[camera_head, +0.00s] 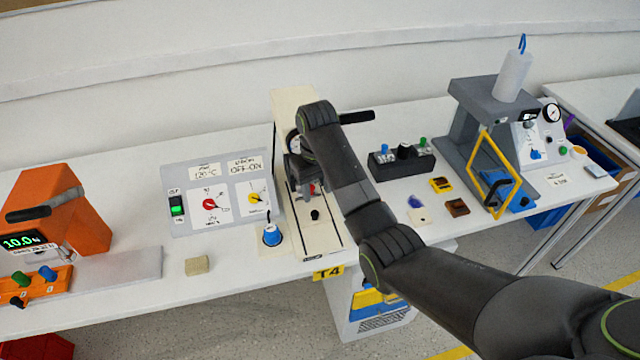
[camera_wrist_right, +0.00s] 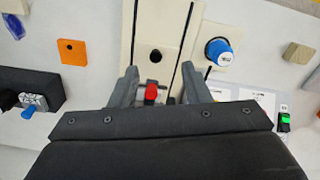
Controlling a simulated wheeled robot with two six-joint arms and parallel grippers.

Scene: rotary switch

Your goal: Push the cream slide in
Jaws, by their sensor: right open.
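The cream slide (camera_head: 318,234) is a flat cream plate with a small black knob (camera_head: 315,214), lying between two dark rails at the tall cream station. In the right wrist view the slide (camera_wrist_right: 172,22) runs toward the top, with its black knob (camera_wrist_right: 155,55) beyond my fingertips. My right gripper (camera_head: 305,190) is over the station, behind the knob in the head view. In the wrist view my right gripper (camera_wrist_right: 160,75) is open, with a small red part (camera_wrist_right: 152,92) showing between its fingers. I cannot tell whether it touches anything. My left gripper is not in view.
A blue-capped dial (camera_head: 271,235) stands close left of the slide, beside a grey control panel (camera_head: 185,220). A black switch box (camera_head: 405,162) and small blocks lie to the right. A grey press with a yellow frame (camera_head: 480,150) stands farther right. A beige block (camera_head: 197,266) lies left.

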